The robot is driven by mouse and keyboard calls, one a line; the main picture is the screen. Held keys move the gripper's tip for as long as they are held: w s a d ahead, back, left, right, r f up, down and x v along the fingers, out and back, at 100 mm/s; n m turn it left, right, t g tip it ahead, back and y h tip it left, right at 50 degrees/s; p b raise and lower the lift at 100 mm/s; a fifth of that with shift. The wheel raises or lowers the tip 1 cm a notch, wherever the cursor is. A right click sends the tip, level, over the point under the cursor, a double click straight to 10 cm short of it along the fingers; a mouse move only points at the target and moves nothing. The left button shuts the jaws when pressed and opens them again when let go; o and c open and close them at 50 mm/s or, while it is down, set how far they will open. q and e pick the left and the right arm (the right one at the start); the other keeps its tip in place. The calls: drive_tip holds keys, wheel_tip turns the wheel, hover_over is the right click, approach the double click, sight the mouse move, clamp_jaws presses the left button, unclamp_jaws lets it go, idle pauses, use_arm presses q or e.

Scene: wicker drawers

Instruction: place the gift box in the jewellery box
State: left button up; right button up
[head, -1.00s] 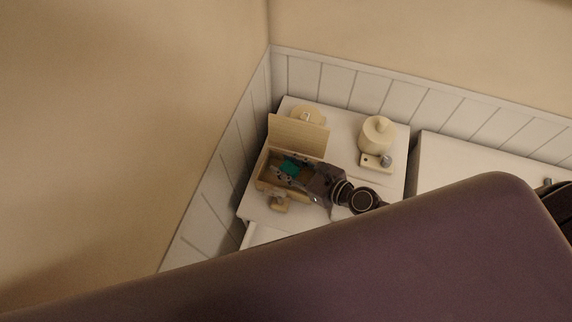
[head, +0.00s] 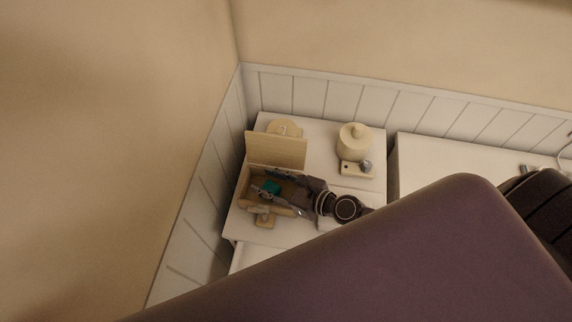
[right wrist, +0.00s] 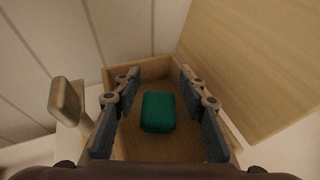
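The gift box (head: 272,187) is a small teal block with rounded edges. It lies inside the open wooden jewellery box (head: 242,192), whose pale lid (head: 276,150) stands raised at the back. In the right wrist view the gift box (right wrist: 158,111) rests on the jewellery box's floor, apart from the walls (right wrist: 140,70). My right gripper (head: 263,181) reaches into the jewellery box from the right. In the right wrist view its fingers (right wrist: 158,76) are spread, one on each side of the gift box, with gaps on both sides. My left gripper is not in view.
A small wooden object (head: 265,217) stands close to the jewellery box's front. A round pale object (head: 285,128) sits behind the lid. A cream lidded jar (head: 354,143) and a small block with a grey knob (head: 357,168) stand at the right. Panelled walls close off the corner.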

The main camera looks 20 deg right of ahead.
drive_tip(key=b+v, duration=0.3)
drive_tip(key=v, duration=0.7)
drive_tip(key=shift+s+d, duration=0.1)
drive_tip(key=shift+d, duration=0.05)
drive_tip(key=shift+s+d+r+b, duration=0.4)
drive_tip(key=shift+s+r+b, duration=0.15)
drive_tip(key=shift+s+r, duration=0.15)
